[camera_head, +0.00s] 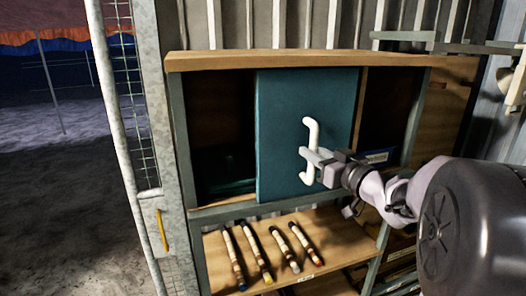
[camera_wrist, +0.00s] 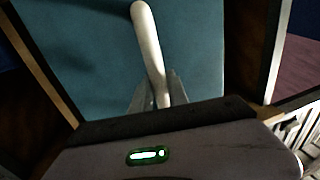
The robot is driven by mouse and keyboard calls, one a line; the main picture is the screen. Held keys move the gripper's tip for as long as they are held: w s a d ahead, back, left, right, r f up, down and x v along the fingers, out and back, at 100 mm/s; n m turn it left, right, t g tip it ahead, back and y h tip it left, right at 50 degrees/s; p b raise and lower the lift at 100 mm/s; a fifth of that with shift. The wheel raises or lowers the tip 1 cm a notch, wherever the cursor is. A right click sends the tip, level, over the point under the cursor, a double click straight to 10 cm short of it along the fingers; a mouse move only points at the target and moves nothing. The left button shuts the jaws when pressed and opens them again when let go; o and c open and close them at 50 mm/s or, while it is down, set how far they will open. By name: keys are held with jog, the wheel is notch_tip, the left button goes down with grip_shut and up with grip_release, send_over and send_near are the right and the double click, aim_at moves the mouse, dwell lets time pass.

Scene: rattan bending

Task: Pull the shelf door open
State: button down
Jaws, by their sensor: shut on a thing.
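The shelf door (camera_head: 283,130) is a teal panel in the middle of the upper shelf compartment, with dark openings on both sides of it. It also fills much of the wrist view (camera_wrist: 95,55). Its white, bow-shaped handle (camera_head: 312,131) stands upright on the door's right part. My gripper (camera_head: 312,158) is shut on the handle at about its middle. In the wrist view the two fingers (camera_wrist: 157,92) close around the white handle bar (camera_wrist: 147,35). The lower part of the handle is hidden there by the gripper body.
Several cream-coloured sticks with coloured ends (camera_head: 258,253) lie on the lower wooden shelf (camera_head: 335,238). A metal gate post with mesh (camera_head: 130,100) stands left of the shelf. A wooden top board (camera_head: 300,62) runs above the door. Open floor (camera_head: 60,190) lies at far left.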

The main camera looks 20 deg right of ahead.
aim_at(321, 143)
jog(key=d+p, duration=0.1)
jog(key=d, duration=0.5)
jog(key=shift+r, duration=0.15)
jog(key=c, duration=1.3)
grip_release()
jog(key=shift+w, duration=0.1)
jog(key=s+d+b, duration=0.3)
jog(key=s, duration=1.4)
jog(key=shift+d, duration=0.15)
